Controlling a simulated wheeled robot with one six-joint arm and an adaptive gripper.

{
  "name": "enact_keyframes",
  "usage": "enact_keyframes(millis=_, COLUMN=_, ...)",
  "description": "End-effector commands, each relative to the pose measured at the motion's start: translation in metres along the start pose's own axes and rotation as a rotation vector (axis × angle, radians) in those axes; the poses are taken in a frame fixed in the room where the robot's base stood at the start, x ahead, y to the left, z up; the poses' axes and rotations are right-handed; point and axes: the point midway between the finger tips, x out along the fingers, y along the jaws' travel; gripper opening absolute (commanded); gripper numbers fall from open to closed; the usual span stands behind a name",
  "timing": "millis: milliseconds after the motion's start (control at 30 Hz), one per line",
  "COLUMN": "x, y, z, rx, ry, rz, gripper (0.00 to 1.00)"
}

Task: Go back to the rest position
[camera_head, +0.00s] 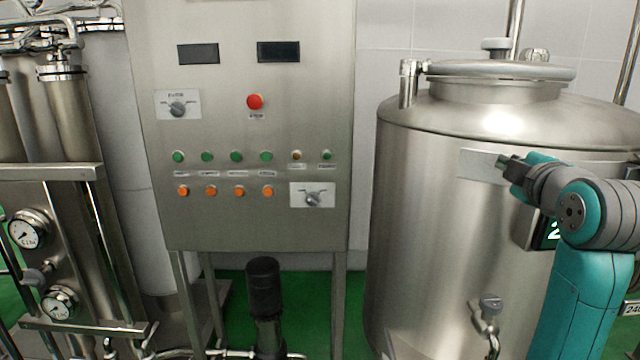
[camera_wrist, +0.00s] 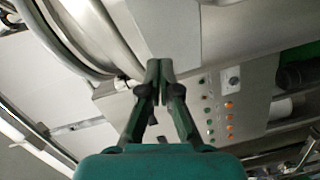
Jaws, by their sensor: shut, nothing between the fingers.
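My gripper (camera_head: 502,161) is at the right in the head view, raised in front of the steel tank (camera_head: 430,200). In the wrist view my gripper (camera_wrist: 159,68) has its two dark fingers together at the tips, with nothing between them. Behind the fingers, the wrist view shows the tank's steel surface (camera_wrist: 150,25) and the control panel (camera_wrist: 255,85), turned on its side. In the head view the gripper is to the right of the panel and apart from it; its distance from the tank wall is hard to tell.
The control panel (camera_head: 220,225) with green and orange buttons, a red stop button (camera_head: 255,101) and rotary switches stands left of the tank. A tap (camera_head: 490,305) juts from the tank's lower front. Pipes and gauges (camera_head: 30,228) are at the left. A dark pump (camera_head: 264,290) stands below the panel.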

Motion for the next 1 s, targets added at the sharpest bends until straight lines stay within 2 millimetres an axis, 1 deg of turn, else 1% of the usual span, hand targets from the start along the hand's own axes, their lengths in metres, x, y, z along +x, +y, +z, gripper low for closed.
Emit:
enact_keyframes(millis=33, x=0.004, y=-0.026, z=0.004, rx=0.029, ry=-0.001, rz=-0.014, gripper=0.00)
enact_keyframes(millis=67, x=0.005, y=-0.038, z=0.006, rx=0.047, ry=0.000, rz=-0.016, gripper=0.00)
enact_keyframes(millis=100, x=0.007, y=-0.054, z=0.008, rx=0.072, ry=0.001, rz=-0.020, gripper=0.00)
enact_keyframes(millis=267, x=0.007, y=-0.119, z=0.017, rx=0.168, ry=0.002, rz=-0.035, gripper=0.00)
enact_keyframes(millis=300, x=0.006, y=-0.135, z=0.020, rx=0.191, ry=0.001, rz=-0.039, gripper=0.00)
enact_keyframes(millis=367, x=0.003, y=-0.159, z=0.023, rx=0.226, ry=0.000, rz=-0.044, gripper=0.00)
enact_keyframes(millis=400, x=0.000, y=-0.174, z=0.025, rx=0.250, ry=0.000, rz=-0.048, gripper=0.00)
enact_keyframes(millis=467, x=-0.005, y=-0.197, z=0.027, rx=0.284, ry=-0.001, rz=-0.052, gripper=0.00)
enact_keyframes(millis=500, x=-0.009, y=-0.213, z=0.029, rx=0.307, ry=-0.002, rz=-0.056, gripper=0.00)
enact_keyframes(millis=567, x=-0.015, y=-0.235, z=0.032, rx=0.341, ry=-0.004, rz=-0.061, gripper=0.00)
enact_keyframes(millis=600, x=-0.020, y=-0.250, z=0.034, rx=0.362, ry=-0.005, rz=-0.065, gripper=0.00)
enact_keyframes(millis=767, x=-0.045, y=-0.306, z=0.041, rx=0.451, ry=-0.010, rz=-0.080, gripper=0.00)
enact_keyframes(millis=800, x=-0.052, y=-0.319, z=0.042, rx=0.473, ry=-0.011, rz=-0.083, gripper=0.00)
enact_keyframes(millis=867, x=-0.064, y=-0.339, z=0.045, rx=0.505, ry=-0.014, rz=-0.089, gripper=0.00)
enact_keyframes(millis=1000, x=-0.095, y=-0.381, z=0.050, rx=0.578, ry=-0.021, rz=-0.102, gripper=0.00)
